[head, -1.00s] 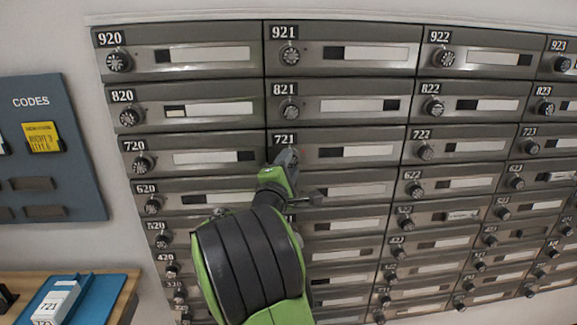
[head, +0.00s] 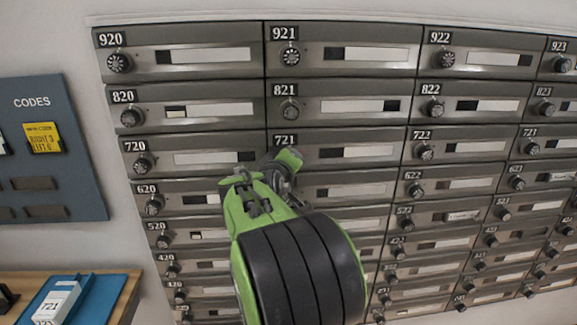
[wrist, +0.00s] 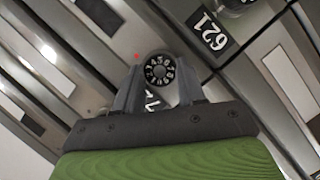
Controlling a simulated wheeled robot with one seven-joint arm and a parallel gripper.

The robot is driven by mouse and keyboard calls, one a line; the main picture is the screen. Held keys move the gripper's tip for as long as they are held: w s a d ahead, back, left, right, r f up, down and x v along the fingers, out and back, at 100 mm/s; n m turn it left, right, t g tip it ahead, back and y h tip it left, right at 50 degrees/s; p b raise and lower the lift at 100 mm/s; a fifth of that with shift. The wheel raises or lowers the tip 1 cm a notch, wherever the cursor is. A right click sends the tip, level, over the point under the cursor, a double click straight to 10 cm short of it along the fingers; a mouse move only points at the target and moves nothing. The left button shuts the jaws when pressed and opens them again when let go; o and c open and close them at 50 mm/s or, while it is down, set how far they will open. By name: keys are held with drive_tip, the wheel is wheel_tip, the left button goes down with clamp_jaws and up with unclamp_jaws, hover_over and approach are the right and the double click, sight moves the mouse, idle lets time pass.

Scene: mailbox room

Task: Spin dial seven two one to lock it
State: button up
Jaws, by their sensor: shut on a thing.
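The 721 mailbox door (head: 365,152) is in the middle of the head view, and its number plate (head: 285,140) shows above my gripper. My gripper (head: 284,160) reaches the door's left end and hides the dial in the head view. In the wrist view the round black dial (wrist: 160,72) with white digits sits between the two fingertips of my gripper (wrist: 160,82). The fingers are shut on it, one on each side. A red dot lies just beside the dial's rim. The number plate below the dial is partly hidden by the gripper.
Neighbouring doors have similar dials close by, including 821's dial (head: 290,109) above and 720's dial (head: 141,162) at left. The 621 plate (wrist: 208,33) shows in the wrist view. A codes board (head: 45,150) hangs at left above a wooden shelf (head: 122,300).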

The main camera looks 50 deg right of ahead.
drive_tip(key=shift+s+d+m+t+y+b, duration=0.1)
drive_tip(key=shift+m+t+y+b, duration=0.2)
drive_tip(key=shift+m+y+b, duration=0.75)
drive_tip(key=shift+s+d+m+t+y+b, duration=0.1)
drive_tip(key=shift+m+t+y, duration=0.35)
drive_tip(key=shift+m, duration=1.2)
drive_tip(key=o, duration=1.1)
drive_tip(key=shift+c, duration=0.2)
drive_tip(key=shift+r, duration=0.1)
drive_tip(key=v, duration=1.5)
drive_tip(key=shift+s+a+r, duration=0.15)
drive_tip(key=shift+s+r, duration=0.05)
drive_tip(key=shift+r, duration=0.1)
